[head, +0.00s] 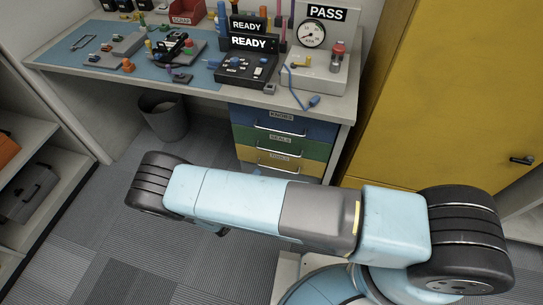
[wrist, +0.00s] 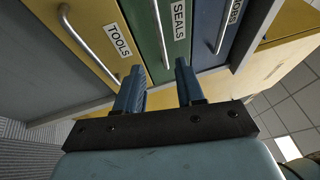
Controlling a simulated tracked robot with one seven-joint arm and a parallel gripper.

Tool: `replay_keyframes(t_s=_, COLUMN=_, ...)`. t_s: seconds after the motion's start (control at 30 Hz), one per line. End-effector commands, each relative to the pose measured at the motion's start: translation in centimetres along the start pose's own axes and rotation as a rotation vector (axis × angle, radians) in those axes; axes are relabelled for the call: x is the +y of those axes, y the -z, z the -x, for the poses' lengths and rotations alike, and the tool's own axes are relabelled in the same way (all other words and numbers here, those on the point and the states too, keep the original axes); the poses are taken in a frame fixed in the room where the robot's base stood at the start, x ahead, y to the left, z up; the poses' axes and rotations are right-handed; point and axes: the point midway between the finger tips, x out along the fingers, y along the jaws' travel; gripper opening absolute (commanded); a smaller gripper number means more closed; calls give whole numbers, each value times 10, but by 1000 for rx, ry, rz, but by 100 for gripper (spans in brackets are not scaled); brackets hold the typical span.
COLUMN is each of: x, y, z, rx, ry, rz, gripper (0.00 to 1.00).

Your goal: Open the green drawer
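The green drawer (head: 315,150) is the middle one of three in the desk's drawer unit and looks shut in the head view. In the wrist view the green drawer (wrist: 143,22) carries a SEALS label (wrist: 178,18) and a metal bar handle (wrist: 160,35). My gripper (wrist: 160,67) is open, its two blue fingers pointing at the drawer fronts. The lower end of the green handle appears between the fingertips in that picture. I cannot tell whether the fingers reach around it, and I see no contact. In the head view my gripper is hidden behind my arm.
The blue drawer (head: 318,130) is above the green one, and the yellow TOOLS drawer (wrist: 95,50) is below it. The desk (head: 340,108) holds gauges, signs and small parts. A yellow cabinet (head: 450,90) stands right, a bin (head: 163,118) left. Grey floor (head: 130,250) is clear at left.

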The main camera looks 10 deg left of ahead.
Motion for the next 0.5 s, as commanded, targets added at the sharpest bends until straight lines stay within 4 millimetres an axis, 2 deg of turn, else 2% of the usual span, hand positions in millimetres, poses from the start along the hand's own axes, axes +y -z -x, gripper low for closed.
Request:
replay_keyframes(t_s=0.3, x=0, y=2, z=-60, rx=7, ry=0, rz=1, gripper=38)
replay_keyframes(t_s=0.5, x=0, y=2, z=-92, rx=8, ry=0, rz=1, gripper=38)
